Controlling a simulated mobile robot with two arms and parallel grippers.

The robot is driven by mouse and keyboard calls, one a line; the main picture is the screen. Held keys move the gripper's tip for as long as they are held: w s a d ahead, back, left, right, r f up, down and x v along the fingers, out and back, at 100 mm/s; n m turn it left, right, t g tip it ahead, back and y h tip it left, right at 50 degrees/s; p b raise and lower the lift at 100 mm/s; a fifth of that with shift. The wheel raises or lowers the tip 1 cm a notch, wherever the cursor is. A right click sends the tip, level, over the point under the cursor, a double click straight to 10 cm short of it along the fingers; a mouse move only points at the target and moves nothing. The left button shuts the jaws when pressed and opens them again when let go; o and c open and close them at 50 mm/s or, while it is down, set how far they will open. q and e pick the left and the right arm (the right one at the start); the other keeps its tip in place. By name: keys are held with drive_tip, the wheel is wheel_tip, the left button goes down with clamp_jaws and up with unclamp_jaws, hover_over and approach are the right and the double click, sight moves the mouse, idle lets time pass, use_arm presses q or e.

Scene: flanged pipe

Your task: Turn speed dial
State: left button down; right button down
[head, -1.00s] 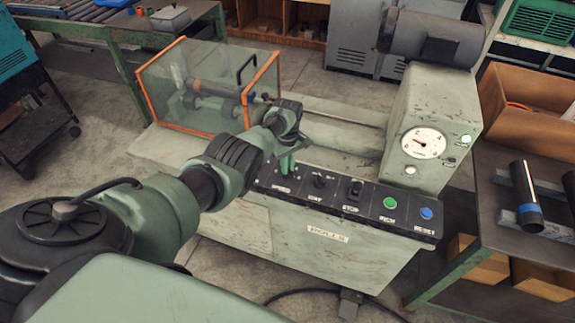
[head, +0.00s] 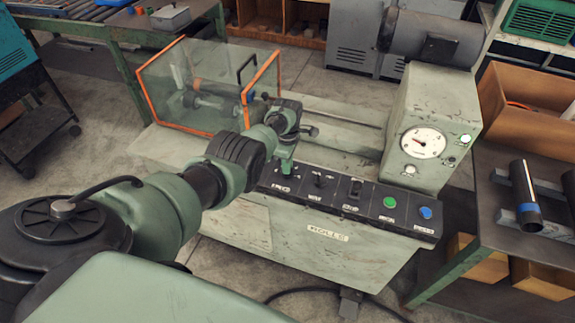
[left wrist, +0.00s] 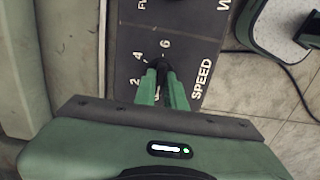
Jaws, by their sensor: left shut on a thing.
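The speed dial (left wrist: 160,62) is a small black knob on the dark control panel. It shows in the left wrist view with the numbers 2, 4 and 6 around it and the word SPEED to its right. My left gripper (left wrist: 161,72) is shut on the knob, its two green fingers on either side. In the head view my left gripper (head: 285,165) reaches down to the left end of the control panel (head: 333,207) and hides the knob there. The exact dial setting is hard to read. My right gripper is not in view.
Right of the dial, the panel carries two black switches, a green button (head: 390,202) and a blue button (head: 425,212). A round gauge (head: 423,142) is on the machine's upright housing. A clear guard box with orange edges (head: 147,95) stands behind my left arm.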

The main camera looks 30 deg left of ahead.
use_arm(q)
drive_tip(key=shift+w+r, duration=0.1)
idle(0.3)
drive_tip(key=c, duration=1.5)
unclamp_jaws()
wheel_tip(320, 180, up, 7)
drive_tip(key=p, duration=0.3)
drive_tip(key=shift+f, duration=0.2)
drive_tip(key=shift+r, duration=0.55)
